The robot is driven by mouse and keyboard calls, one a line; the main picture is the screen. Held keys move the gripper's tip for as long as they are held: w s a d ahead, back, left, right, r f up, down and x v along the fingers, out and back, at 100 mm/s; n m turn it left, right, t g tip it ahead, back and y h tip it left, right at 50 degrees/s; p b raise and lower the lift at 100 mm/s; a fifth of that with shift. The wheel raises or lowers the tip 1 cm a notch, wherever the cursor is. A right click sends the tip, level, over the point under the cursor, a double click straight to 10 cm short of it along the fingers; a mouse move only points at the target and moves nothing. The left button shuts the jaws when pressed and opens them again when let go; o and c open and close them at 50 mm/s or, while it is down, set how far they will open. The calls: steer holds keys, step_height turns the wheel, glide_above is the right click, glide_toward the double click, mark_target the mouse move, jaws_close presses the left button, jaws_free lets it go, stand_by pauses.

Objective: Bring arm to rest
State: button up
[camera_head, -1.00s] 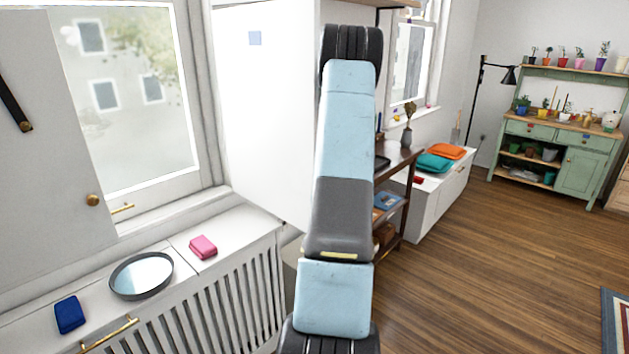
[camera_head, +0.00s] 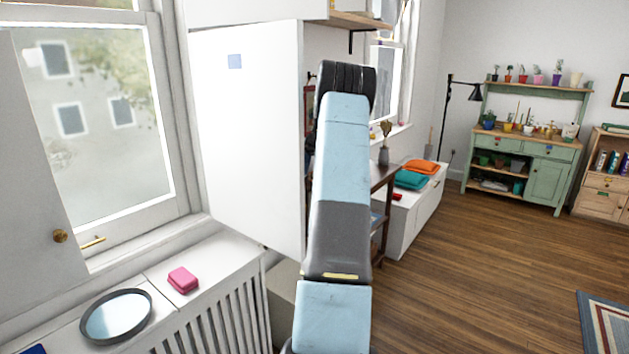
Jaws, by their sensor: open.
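My arm stands in the middle of the head view, its light blue and dark grey links rising from the bottom edge to a black ribbed joint near the top. The arm is folded upright in front of a white cabinet and a dark wooden shelf. My gripper does not show in the view, so its jaws cannot be seen.
A white radiator cover at the lower left bears a round mirror-like tray (camera_head: 116,316) and a pink object (camera_head: 183,280). A white cabinet (camera_head: 245,130) stands close at left. A green potting bench (camera_head: 547,182) stands far right. Wooden floor (camera_head: 450,270) is clear at right.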

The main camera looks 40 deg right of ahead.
steer(key=shift+w+d+r, duration=0.1)
steer(key=shift+d+r, duration=0.4)
steer(key=shift+d, duration=0.3)
steer(key=shift+a, duration=0.1)
